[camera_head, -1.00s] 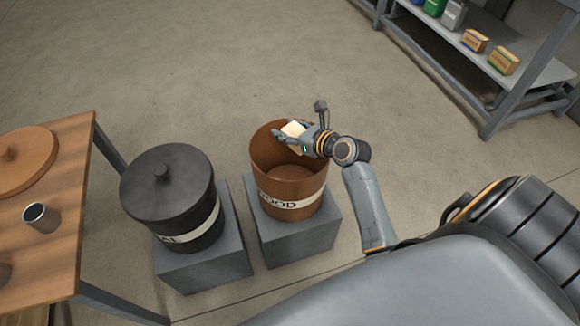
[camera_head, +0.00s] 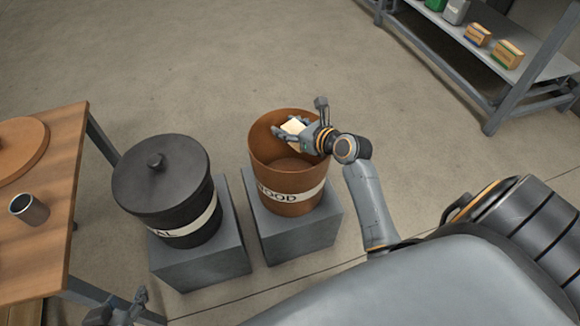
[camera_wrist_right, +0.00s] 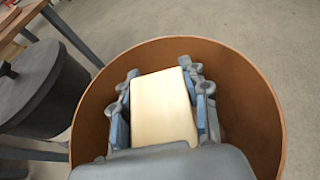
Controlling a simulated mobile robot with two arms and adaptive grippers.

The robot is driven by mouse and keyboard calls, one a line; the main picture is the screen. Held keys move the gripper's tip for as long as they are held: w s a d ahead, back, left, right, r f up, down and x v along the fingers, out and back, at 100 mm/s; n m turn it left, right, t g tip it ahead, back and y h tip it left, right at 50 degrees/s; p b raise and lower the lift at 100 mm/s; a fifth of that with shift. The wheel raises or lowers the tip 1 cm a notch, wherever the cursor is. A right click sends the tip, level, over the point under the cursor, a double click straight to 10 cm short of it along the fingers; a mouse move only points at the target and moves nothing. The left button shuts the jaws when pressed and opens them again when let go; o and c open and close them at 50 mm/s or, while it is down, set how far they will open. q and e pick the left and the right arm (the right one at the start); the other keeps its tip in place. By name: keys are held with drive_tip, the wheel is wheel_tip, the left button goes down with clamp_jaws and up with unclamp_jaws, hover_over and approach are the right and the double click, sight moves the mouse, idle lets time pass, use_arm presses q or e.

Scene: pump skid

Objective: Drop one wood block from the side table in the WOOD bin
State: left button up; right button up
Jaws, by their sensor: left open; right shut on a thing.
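The brown WOOD bin (camera_head: 288,197) stands without a lid on a grey block in the head view. My right gripper (camera_head: 284,131) is over its open mouth, shut on a pale wood block (camera_head: 294,125). In the right wrist view the wood block (camera_wrist_right: 163,108) sits between the fingers of the right gripper (camera_wrist_right: 160,92), with the bin's rim (camera_wrist_right: 270,95) around them. My left gripper (camera_head: 128,305) shows only partly at the bottom left edge, open, beside the table and well apart from the bin.
A dark bin (camera_head: 160,190) with its lid on stands left of the WOOD bin. A wooden table (camera_head: 45,240) at the left holds a metal cup (camera_head: 29,209) and a round wooden lid (camera_head: 20,148). A shelf (camera_head: 505,70) with boxes is at the upper right.

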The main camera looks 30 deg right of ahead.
drive_tip(key=o, duration=1.2)
drive_tip(key=v, duration=1.2)
drive_tip(key=shift+r, duration=0.1)
